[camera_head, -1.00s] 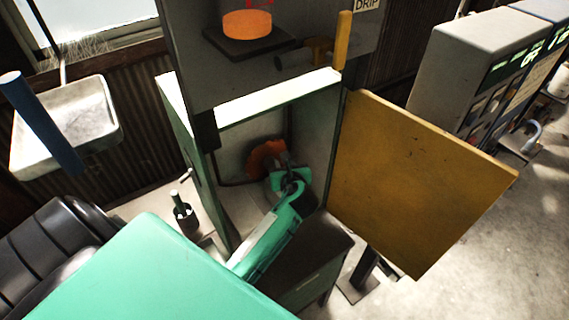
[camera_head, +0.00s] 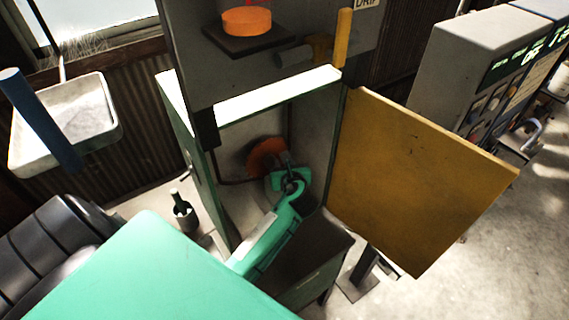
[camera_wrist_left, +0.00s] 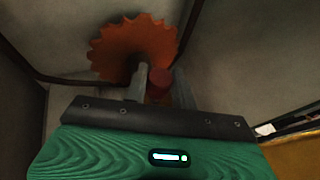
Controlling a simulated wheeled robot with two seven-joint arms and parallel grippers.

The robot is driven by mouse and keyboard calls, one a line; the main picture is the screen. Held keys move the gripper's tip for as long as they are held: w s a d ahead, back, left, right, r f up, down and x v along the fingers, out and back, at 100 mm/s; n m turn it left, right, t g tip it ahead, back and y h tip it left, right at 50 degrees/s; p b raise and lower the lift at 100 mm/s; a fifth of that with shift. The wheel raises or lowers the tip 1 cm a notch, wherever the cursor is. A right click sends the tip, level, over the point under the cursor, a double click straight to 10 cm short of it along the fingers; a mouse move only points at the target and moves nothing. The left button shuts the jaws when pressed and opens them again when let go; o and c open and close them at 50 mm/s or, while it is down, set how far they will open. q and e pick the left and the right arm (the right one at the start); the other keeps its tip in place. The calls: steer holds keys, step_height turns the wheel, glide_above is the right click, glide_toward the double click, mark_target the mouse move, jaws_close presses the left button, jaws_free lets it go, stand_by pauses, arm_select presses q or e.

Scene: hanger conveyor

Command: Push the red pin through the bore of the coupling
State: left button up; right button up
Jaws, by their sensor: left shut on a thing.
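The red pin (camera_wrist_left: 158,84) shows in the left wrist view between the fingers of my left gripper (camera_wrist_left: 160,86), which is shut on it. The pin's end is seen nearly face on. In the head view, my left gripper (camera_head: 287,166) is inside the open cabinet, in front of an orange toothed wheel (camera_head: 265,156). The wheel (camera_wrist_left: 132,48) stands just beyond the left fingertip in the wrist view. I cannot make out the coupling's bore; the fingers and wheel cover that area. My right gripper is not in view.
The cabinet's side wall (camera_head: 198,185) and top edge (camera_head: 275,97) closely frame my left arm. Its yellow door (camera_head: 420,180) stands open at the right. An orange disc (camera_head: 247,21) sits on a dark shelf above.

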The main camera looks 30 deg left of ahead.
arm_select(q)
steer(key=shift+f+b, duration=0.3)
steer(key=shift+f, duration=0.6)
steer(key=o, duration=0.8)
steer(key=shift+c, duration=0.2)
steer(key=o, duration=0.6)
steer(key=shift+c, duration=0.2)
